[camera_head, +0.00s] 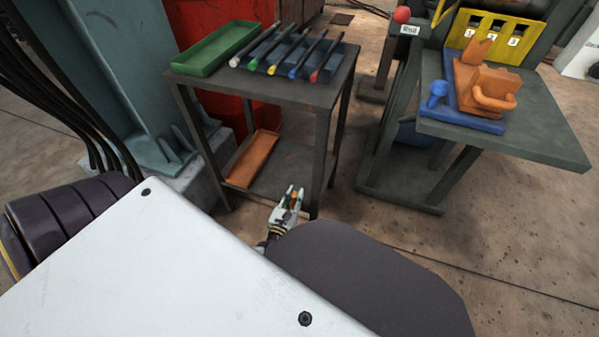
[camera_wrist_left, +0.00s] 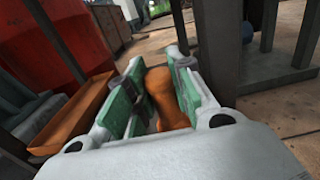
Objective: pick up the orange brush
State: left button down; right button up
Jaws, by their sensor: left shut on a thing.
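The orange brush (camera_wrist_left: 165,98) shows in the left wrist view as a rounded orange handle between the green pads of my left gripper (camera_wrist_left: 153,90). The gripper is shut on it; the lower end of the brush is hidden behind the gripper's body. In the head view my left gripper (camera_head: 291,197) is beside the front right leg of the dark table, low down, with a small bit of orange brush (camera_head: 293,200) between its fingers. My right gripper is not in view.
The dark table (camera_head: 290,92) has a green tray (camera_head: 215,48) and several colour-tipped rods on top. An orange tray (camera_head: 252,158) lies on its lower shelf. A second table (camera_head: 545,140) at right bears an orange device (camera_head: 485,85) on a blue base. Floor between the tables is clear.

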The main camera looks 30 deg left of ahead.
pick_arm(q)
jog(key=p+v, duration=0.1)
jog(key=v, duration=0.7)
jog(key=shift+s+p, duration=0.2)
jog(key=shift+p, duration=0.1)
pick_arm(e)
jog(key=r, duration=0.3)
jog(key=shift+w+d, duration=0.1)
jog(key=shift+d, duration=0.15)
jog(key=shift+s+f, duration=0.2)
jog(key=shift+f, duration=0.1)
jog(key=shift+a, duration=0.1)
